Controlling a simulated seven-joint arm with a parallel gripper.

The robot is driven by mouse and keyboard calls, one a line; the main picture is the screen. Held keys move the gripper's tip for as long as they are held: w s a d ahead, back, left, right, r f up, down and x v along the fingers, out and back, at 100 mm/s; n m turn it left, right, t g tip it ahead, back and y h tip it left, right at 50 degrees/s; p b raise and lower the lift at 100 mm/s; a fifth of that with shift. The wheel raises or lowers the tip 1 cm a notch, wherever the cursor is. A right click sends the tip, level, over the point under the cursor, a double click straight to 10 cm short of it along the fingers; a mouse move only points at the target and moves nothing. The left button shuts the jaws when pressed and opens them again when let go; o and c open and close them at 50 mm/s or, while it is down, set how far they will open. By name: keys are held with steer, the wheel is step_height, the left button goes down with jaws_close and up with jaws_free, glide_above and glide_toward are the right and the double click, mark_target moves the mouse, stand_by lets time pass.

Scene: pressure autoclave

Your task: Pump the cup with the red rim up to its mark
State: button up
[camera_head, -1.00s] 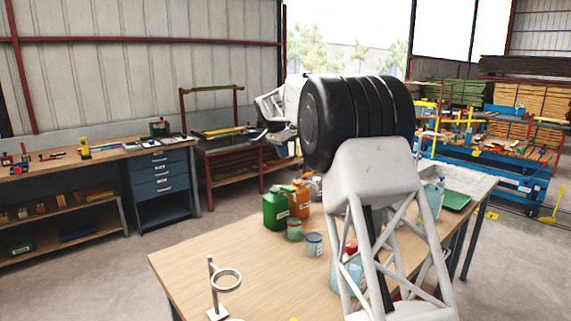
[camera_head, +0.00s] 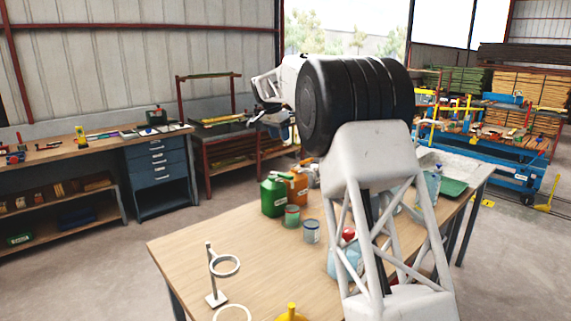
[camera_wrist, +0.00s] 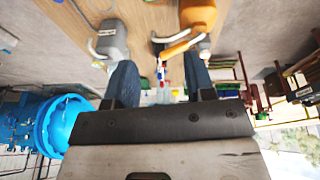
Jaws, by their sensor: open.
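Two small cups stand on the wooden table in the head view: a greenish one with what looks like a reddish rim (camera_head: 292,216), and a grey-blue one (camera_head: 311,231) in front with a bluish rim. A bottle with a red cap and light-blue contents (camera_head: 346,255) is partly hidden behind my arm. My gripper (camera_wrist: 160,82) is open, its two dark fingers apart. Small bottle-like things with red and blue parts (camera_wrist: 164,84) show beyond the gap, not held. In the head view my gripper is high above the far side of the table, mostly hidden by my arm.
A green canister (camera_head: 273,196) and an orange jug (camera_head: 297,188) stand behind the cups; a grey jug (camera_wrist: 112,42) shows in the wrist view. A ring stand (camera_head: 217,280) is at the table's front left. The left-middle tabletop (camera_head: 190,245) is clear.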

step_height(320, 180, down, 2)
steer(key=n, duration=0.4)
steer(key=n+g+y, duration=0.2)
steer(key=n+y, duration=0.1)
steer(key=n, duration=1)
glide_above(288, 175)
step_height(288, 175, down, 7)
steer(key=shift+r, duration=0.15)
steer(key=shift+f, duration=3.9)
jaws_close()
